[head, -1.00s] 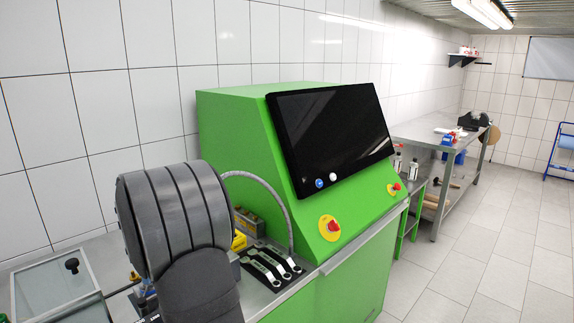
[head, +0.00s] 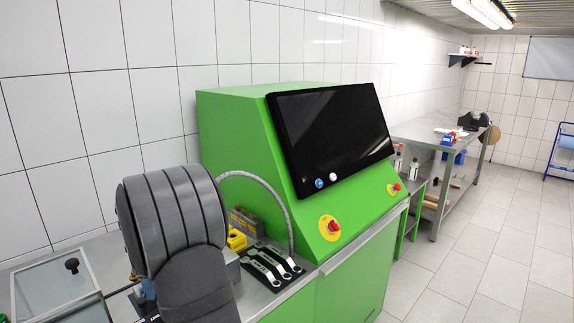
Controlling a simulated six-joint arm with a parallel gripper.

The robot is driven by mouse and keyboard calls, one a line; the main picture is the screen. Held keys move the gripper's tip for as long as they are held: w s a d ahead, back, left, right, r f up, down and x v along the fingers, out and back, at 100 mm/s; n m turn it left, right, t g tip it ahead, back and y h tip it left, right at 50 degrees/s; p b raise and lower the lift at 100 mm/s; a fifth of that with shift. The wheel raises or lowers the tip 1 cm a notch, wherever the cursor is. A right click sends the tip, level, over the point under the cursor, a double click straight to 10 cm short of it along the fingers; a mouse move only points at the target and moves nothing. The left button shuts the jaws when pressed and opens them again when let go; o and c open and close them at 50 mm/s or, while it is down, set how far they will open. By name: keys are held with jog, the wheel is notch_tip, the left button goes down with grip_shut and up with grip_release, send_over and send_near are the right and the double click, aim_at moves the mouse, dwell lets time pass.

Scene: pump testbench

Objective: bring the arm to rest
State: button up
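My arm's dark grey ribbed links fill the lower left of the head view, in front of the bench. My gripper is not visible in this view, so its opening and anything it might hold cannot be seen. The green pump testbench (head: 236,150) with its tilted black screen (head: 333,132) stands just right of my arm.
Wrenches (head: 272,266) lie on a black holder on the metal top beside my arm. A yellow object (head: 237,240) and a grey hose (head: 262,184) are close by. A glass-lidded box (head: 55,290) is at left. The tiled floor at right is clear.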

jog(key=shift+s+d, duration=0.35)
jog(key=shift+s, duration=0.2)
